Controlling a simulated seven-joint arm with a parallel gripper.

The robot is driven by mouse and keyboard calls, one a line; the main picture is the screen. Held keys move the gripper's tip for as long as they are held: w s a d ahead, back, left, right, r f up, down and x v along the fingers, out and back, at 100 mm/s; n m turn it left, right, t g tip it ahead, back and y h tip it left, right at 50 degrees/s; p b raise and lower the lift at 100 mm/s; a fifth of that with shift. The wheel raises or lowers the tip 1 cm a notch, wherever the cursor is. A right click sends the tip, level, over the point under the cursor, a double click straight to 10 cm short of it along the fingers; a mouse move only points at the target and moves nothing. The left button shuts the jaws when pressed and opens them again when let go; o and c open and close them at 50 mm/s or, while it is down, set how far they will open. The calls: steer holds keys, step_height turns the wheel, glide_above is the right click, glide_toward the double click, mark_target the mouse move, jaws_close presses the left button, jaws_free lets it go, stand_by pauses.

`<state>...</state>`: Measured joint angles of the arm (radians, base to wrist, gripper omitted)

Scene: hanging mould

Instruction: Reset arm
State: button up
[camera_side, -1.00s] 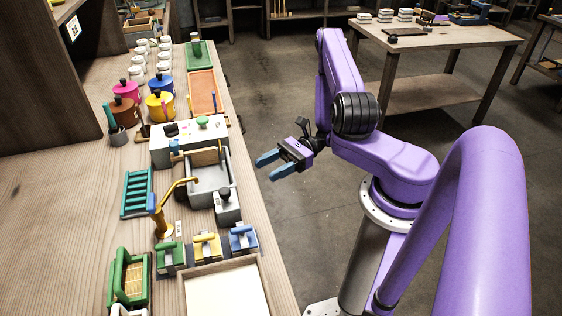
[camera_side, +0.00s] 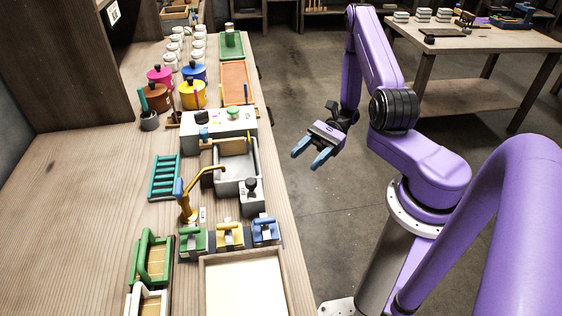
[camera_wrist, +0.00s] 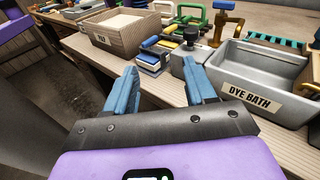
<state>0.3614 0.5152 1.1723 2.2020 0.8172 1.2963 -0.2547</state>
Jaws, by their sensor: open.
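My gripper (camera_side: 314,153) has blue fingers and is open and empty. In the side view it is in the air to the right of the bench (camera_side: 85,190), over the floor and clear of the bench edge. In the wrist view the two fingers of my gripper (camera_wrist: 163,88) are spread apart with nothing between them. They point toward the bench front, with the grey dye bath (camera_wrist: 265,85) to the right. The dye bath also shows in the side view (camera_side: 241,186).
A gold tap (camera_side: 186,205) stands beside the bath. Green, yellow and blue clamps (camera_side: 230,236) sit behind a shallow wooden box (camera_side: 245,285). Colored pots (camera_side: 193,94) and a teal rack (camera_side: 165,177) are farther in. The floor (camera_side: 320,225) right of the bench is free.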

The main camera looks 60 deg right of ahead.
steer(key=s+a+r+n+h, duration=0.4)
steer(key=s+r+n+h, duration=0.2)
steer(key=n, duration=0.9)
steer(key=s+a+r+n+g+h, duration=0.1)
steer(key=s+a+r+n+h, duration=0.4)
steer(key=n, duration=1)
steer(key=shift+s+r+n+h, duration=0.3)
steer(key=shift+s+r+h, duration=0.9)
steer(key=shift+r+h, duration=1.25)
steer(key=shift+f+h, duration=0.25)
steer(key=shift+f, duration=0.05)
